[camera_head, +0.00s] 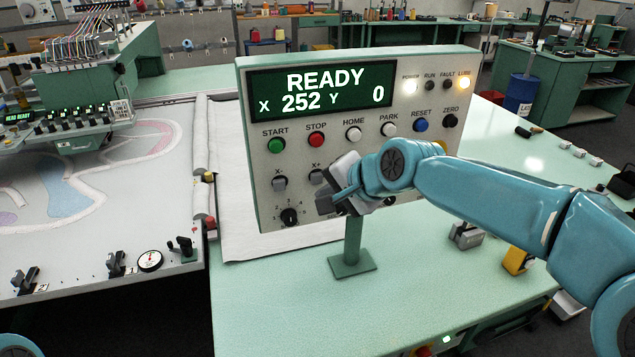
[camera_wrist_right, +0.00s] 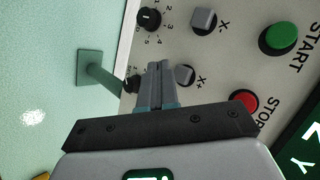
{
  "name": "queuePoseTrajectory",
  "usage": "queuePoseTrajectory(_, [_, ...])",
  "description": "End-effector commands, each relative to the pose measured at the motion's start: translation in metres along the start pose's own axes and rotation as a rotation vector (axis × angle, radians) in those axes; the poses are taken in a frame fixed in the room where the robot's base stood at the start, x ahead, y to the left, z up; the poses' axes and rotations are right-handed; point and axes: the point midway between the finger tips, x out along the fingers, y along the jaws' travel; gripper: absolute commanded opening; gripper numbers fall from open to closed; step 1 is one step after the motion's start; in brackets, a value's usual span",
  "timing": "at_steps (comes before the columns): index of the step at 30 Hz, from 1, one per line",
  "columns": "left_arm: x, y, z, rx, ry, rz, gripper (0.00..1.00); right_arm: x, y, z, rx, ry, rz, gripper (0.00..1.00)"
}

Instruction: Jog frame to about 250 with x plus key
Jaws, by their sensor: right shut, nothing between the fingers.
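The control panel (camera_head: 350,200) stands on a post, and its display (camera_head: 318,92) reads READY, X 252, Y 0. The X+ key (camera_head: 316,177) is a grey square button beside the X- key (camera_head: 280,184). My right gripper (camera_head: 328,204) is in front of the panel's lower part and hides some controls. In the right wrist view its fingers (camera_wrist_right: 158,82) are together and empty, beside the X+ key (camera_wrist_right: 185,75). I cannot tell whether they touch it. The frame with patterned cloth (camera_head: 145,192) lies at the left. My left gripper does not show.
START (camera_head: 275,145), STOP (camera_head: 316,140) and other buttons sit above the X keys. A rotary knob (camera_head: 289,216) is below. The POWER lamp (camera_head: 410,86) and LUBE lamp (camera_head: 463,83) are lit. The green table (camera_head: 300,310) is clear in front of the post.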

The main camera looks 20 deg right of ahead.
Motion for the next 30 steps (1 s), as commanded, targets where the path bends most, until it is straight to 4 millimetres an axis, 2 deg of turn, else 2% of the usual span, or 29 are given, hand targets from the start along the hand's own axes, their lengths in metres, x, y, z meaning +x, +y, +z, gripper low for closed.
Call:
queuePoseTrajectory(3, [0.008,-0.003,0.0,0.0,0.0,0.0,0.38,-0.007,0.008,0.007,0.0,0.001,-0.001,0.0])
queuePoseTrajectory(12, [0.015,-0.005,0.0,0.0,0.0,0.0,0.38,-0.024,0.018,0.018,0.0,0.0,0.0,0.0])
queuePoseTrajectory(30, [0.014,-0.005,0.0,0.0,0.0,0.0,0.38,-0.024,0.018,0.018,0.0,0.0,0.0,0.0])
